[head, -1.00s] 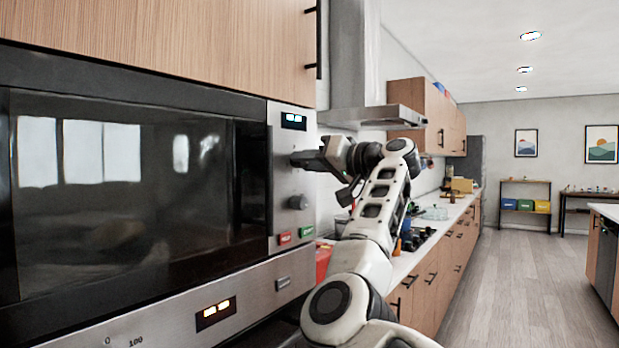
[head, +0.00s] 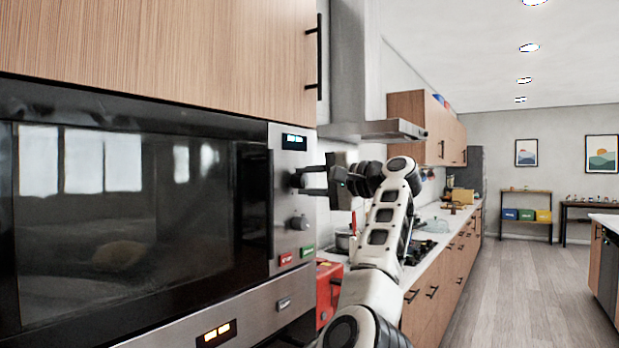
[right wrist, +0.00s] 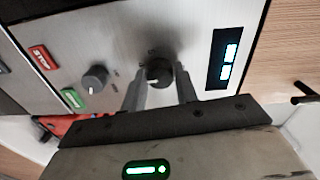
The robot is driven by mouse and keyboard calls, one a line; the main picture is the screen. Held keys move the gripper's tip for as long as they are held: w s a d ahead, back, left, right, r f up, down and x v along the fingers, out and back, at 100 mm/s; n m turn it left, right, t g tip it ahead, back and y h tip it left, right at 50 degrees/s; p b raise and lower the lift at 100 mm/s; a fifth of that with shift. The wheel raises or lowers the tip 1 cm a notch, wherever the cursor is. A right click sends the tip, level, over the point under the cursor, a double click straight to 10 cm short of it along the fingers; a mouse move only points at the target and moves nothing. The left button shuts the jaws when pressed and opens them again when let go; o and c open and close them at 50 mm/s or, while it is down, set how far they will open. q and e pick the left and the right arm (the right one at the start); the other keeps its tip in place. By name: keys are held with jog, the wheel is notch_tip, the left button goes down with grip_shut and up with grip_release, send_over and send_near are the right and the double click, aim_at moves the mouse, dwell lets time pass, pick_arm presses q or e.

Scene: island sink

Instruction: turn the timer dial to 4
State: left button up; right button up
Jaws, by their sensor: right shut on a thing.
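The microwave's control panel has two round dials below a lit display. The upper dial (right wrist: 159,72) is dark and sits between the fingers of my right gripper (right wrist: 161,88) in the right wrist view. The gripper is shut on it, one finger on each side. In the head view my right gripper (head: 298,180) reaches the panel from the right and largely hides this dial. The lower dial (head: 299,222) is free and also shows in the right wrist view (right wrist: 95,78). The markings around the dials are too small to read. My left gripper is not in view.
The display (head: 294,142) is above the upper dial. A red stop button (head: 286,259) and a green button (head: 307,251) are below the lower dial. A wooden cabinet (head: 200,50) hangs above the microwave. A red box (head: 326,290) stands beside it, near my arm.

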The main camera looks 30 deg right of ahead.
jog(key=shift+d+r+m+p, duration=0.1)
jog(key=shift+m+p, duration=0.25)
jog(key=shift+m, duration=0.55)
jog(key=shift+m+p, duration=0.5)
jog(key=shift+m, duration=0.8)
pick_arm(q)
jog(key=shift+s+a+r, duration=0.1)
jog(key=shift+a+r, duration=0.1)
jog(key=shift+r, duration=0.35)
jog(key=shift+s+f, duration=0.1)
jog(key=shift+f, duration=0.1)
pick_arm(e)
jog(key=shift+m, duration=0.3)
jog(key=o, duration=1)
jog(key=shift+c, duration=0.2)
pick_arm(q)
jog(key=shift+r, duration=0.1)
pick_arm(e)
jog(key=shift+s, duration=0.1)
